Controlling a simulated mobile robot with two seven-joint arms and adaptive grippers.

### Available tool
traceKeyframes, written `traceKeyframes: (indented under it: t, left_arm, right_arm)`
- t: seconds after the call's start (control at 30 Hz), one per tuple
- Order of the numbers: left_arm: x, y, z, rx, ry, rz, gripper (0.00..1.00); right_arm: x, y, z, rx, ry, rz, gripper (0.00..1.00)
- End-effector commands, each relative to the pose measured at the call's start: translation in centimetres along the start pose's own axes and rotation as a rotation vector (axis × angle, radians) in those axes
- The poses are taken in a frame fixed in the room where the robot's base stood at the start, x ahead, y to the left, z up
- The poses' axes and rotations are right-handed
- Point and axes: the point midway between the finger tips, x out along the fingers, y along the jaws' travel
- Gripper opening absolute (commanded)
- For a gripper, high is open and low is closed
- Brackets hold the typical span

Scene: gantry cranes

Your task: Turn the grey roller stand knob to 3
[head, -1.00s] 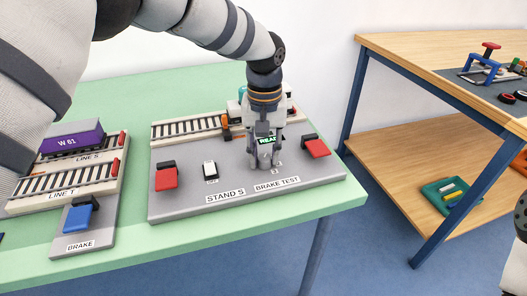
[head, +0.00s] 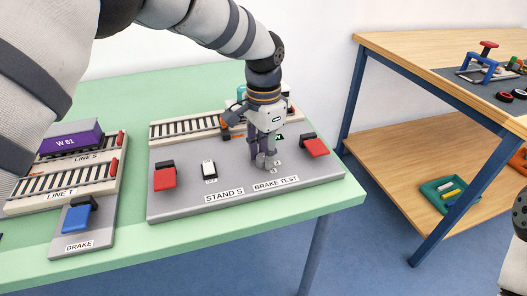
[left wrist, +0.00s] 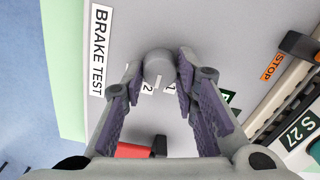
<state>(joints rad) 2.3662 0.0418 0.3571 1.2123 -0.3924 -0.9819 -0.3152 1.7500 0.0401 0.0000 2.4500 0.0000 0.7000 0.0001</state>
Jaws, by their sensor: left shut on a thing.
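The grey knob (left wrist: 158,66) is a round cap on the grey stand board (head: 225,187) marked STAND S and BRAKE TEST. In the left wrist view a white mark on the knob's edge faces the gap between the labels 2 (left wrist: 147,88) and 1 (left wrist: 170,88). My left gripper (head: 265,160) points down at the board. In the left wrist view its fingers (left wrist: 160,72) are shut on the knob, one on each side. In the head view the fingers hide most of the knob. My right gripper is out of view.
Track with a STOP label (left wrist: 271,67) runs behind. The purple W 61 wagon (head: 72,139) and a blue brake switch (head: 77,217) are left. A wooden table (head: 400,45) stands right.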

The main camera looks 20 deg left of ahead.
Motion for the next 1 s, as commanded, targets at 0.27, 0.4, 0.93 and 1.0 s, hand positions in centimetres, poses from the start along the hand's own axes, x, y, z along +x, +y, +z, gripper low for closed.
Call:
traceKeyframes:
  t: [0.27,0.4,0.93,1.0]
  left_arm:
    - [0.0,0.02,0.0,0.26,0.0,-0.001,0.0]
    - [0.01,0.07,0.0,0.392,0.001,0.0,0.0]
    - [0.03,0.11,0.06,0.856,0.0,-0.001,0.0]
    - [0.03,0.12,0.07,0.901,0.0,0.0,0.0]
  right_arm:
    - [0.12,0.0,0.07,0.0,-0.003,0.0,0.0]
    - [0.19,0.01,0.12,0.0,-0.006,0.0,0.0]
    - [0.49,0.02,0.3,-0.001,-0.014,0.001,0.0]
    - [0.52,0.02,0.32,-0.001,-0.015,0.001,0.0]
